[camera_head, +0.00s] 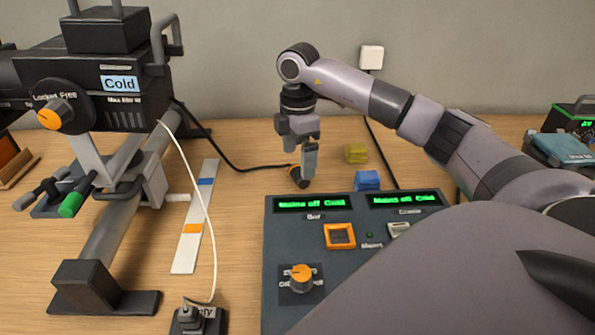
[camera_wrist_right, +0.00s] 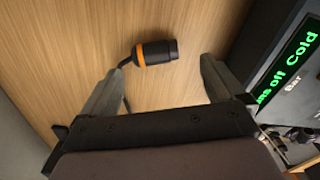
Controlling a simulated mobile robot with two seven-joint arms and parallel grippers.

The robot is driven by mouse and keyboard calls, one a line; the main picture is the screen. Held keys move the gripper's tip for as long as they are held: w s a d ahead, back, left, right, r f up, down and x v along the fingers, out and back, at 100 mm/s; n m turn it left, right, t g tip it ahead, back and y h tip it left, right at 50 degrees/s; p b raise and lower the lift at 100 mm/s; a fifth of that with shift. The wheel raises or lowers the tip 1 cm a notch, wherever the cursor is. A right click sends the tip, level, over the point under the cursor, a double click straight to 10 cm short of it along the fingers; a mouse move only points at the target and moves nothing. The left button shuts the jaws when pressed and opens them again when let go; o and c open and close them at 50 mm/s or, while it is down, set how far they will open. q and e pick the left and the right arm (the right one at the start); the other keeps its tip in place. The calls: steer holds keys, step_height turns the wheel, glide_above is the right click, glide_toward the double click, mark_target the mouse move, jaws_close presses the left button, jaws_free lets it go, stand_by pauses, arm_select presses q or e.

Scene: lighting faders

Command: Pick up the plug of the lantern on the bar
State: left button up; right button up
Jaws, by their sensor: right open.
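The lantern (camera_head: 105,80) is a large black lamp marked Cold, clamped on a thick grey bar (camera_head: 110,225) at the left. A black cable runs from it across the wooden table to a black plug with an orange ring (camera_head: 298,178). The plug also shows in the right wrist view (camera_wrist_right: 158,52), lying on the wood. My right gripper (camera_head: 304,168) points down over the plug, its fingers partly hiding it. In the wrist view the right gripper (camera_wrist_right: 158,88) is open and empty, with the plug ahead of the gap between the fingers. My left gripper is out of view.
A dark control desk (camera_head: 290,235) with green displays stands close by on the right. A blue block (camera_head: 367,181) and a yellow block (camera_head: 356,153) sit behind it. A marked white strip (camera_head: 184,258) and a white cable (camera_head: 205,205) lie left. Bare table lies between.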

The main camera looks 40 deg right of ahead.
mark_target(299, 169)
steer(key=f, duration=0.5)
steer(key=shift+w+d, duration=0.2)
steer(key=shift+d, duration=0.05)
steer(key=c, duration=1.1)
steer(key=shift+r, duration=0.15)
